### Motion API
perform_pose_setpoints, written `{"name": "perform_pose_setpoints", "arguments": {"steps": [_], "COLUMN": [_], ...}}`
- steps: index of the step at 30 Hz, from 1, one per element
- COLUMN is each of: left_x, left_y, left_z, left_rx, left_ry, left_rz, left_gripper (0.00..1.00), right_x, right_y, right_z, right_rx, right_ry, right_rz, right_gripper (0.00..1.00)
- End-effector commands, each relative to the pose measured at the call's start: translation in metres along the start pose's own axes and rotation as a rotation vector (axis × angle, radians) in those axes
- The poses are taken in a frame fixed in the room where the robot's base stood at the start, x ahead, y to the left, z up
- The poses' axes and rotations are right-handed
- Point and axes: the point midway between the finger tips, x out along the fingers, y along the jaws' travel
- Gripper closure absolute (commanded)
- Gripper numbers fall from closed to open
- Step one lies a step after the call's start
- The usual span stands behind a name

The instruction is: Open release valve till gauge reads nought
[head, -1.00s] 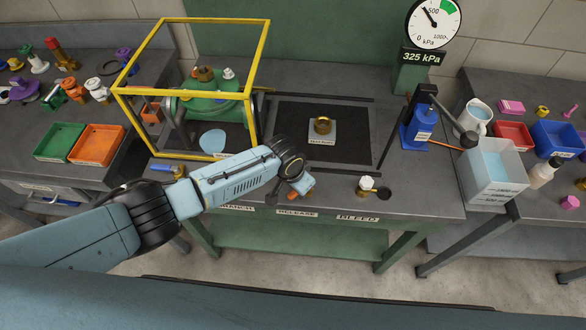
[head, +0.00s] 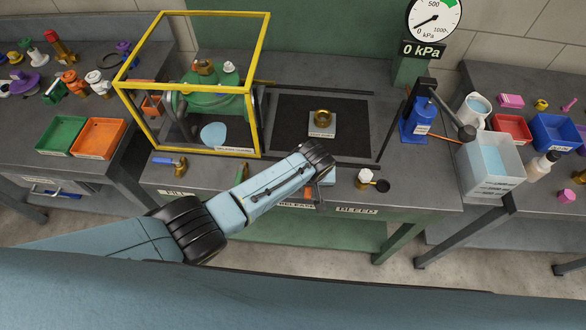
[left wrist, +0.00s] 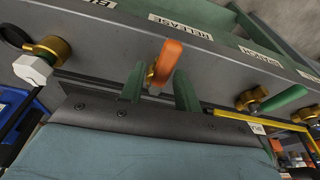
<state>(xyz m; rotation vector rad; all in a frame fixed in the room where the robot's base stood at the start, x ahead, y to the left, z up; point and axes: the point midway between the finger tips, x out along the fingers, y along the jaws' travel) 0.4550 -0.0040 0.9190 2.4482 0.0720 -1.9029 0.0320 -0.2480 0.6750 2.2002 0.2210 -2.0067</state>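The release valve's orange handle (left wrist: 166,62) stands out from the bench front by the RELEASE label (left wrist: 187,28) in the left wrist view. Its brass fitting shows behind it. My left gripper (left wrist: 160,78) has its two green fingers apart, one on each side of the handle, with gaps visible. In the head view my left wrist hides most of this valve. The round gauge (head: 434,18) has its needle at 0, and the display (head: 424,49) below reads 0 kPa. My right gripper is in neither view.
A green-handled valve (left wrist: 284,99) and a white-knobbed bleed valve (left wrist: 34,68) flank the release valve. A blue-handled valve (head: 176,162) sits by FILL. A yellow-framed guard (head: 258,85) encloses the green machine. A blue pump (head: 418,122) and clear tank (head: 491,165) stand right.

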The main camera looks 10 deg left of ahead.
Motion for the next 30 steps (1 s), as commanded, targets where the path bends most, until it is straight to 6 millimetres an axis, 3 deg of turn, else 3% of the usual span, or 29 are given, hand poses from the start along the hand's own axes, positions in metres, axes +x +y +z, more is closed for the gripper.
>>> {"name": "perform_pose_setpoints", "arguments": {"steps": [9, 22, 30], "left_x": [-0.003, -0.050, -0.058], "left_y": [-0.001, -0.001, -0.002], "left_z": [-0.002, -0.013, -0.015], "left_rx": [0.003, 0.003, 0.004], "left_ry": [0.001, 0.002, 0.000], "left_rz": [0.000, 0.000, -0.003], "left_gripper": [0.67, 0.67, 0.67], "right_x": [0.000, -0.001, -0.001], "right_y": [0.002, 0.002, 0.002], "right_z": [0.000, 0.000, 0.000], "right_rx": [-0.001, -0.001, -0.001], "right_ry": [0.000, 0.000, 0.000], "right_rz": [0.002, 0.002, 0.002], "right_gripper": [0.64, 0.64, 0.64]}}
